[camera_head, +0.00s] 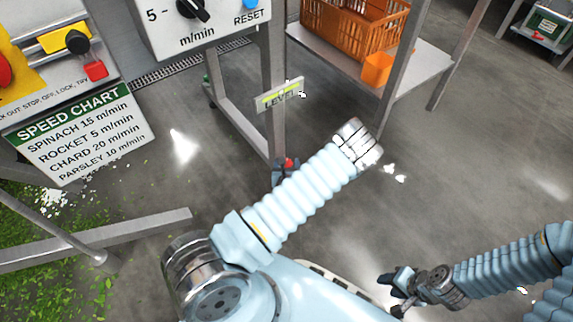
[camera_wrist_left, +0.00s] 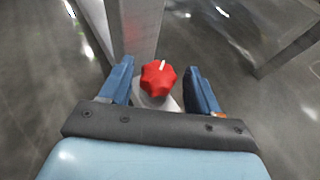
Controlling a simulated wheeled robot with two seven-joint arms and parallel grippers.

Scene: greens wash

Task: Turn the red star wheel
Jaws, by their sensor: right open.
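The red star wheel (camera_wrist_left: 158,78) has a white mark on its top and sits on a pale mount at a grey metal post. In the left wrist view it lies between the two blue fingers of my left gripper (camera_wrist_left: 159,66). The fingers are open, with a visible gap on each side of the wheel. In the head view the wheel (camera_head: 289,163) is a small red spot low on the post, and my left forearm hides most of the gripper around it. My right gripper (camera_head: 391,287) is open and empty, low over the floor at the lower right.
A "LEVEL" sign (camera_head: 281,95) hangs on the post above the wheel. A speed chart (camera_head: 78,133) and control panels are at upper left. A rack with an orange crate (camera_head: 352,32) stands behind. Green leaves (camera_head: 50,235) litter the floor at left. The floor at right is mostly clear.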

